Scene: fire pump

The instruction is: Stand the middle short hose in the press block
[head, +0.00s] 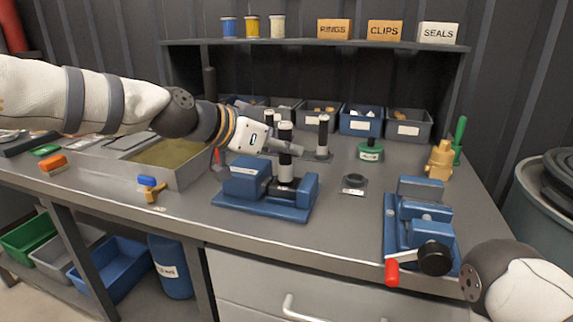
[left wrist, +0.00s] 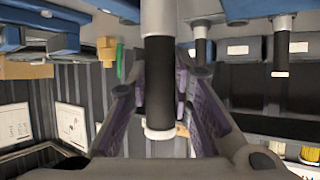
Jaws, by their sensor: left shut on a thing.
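The short hose (head: 285,133), black with pale ends, stands upright at my left gripper (head: 284,150). In the left wrist view the hose (left wrist: 158,85) is between the two purple-padded fingers of the left gripper (left wrist: 160,108), which is shut on it. The blue press block (head: 262,207) is directly below on the bench, and the hose lines up with its middle. The fingers partly cover the hose, and I cannot tell how far its lower end sits in the block. My right gripper is out of view; only part of that arm shows.
Another black hose (head: 323,132) stands behind to the right. A black ring (head: 354,182) lies right of the press block. A blue vise (head: 418,222) with a red handle is farther right. Small bins (head: 408,128) line the back. A shallow tray (head: 182,178) is at left.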

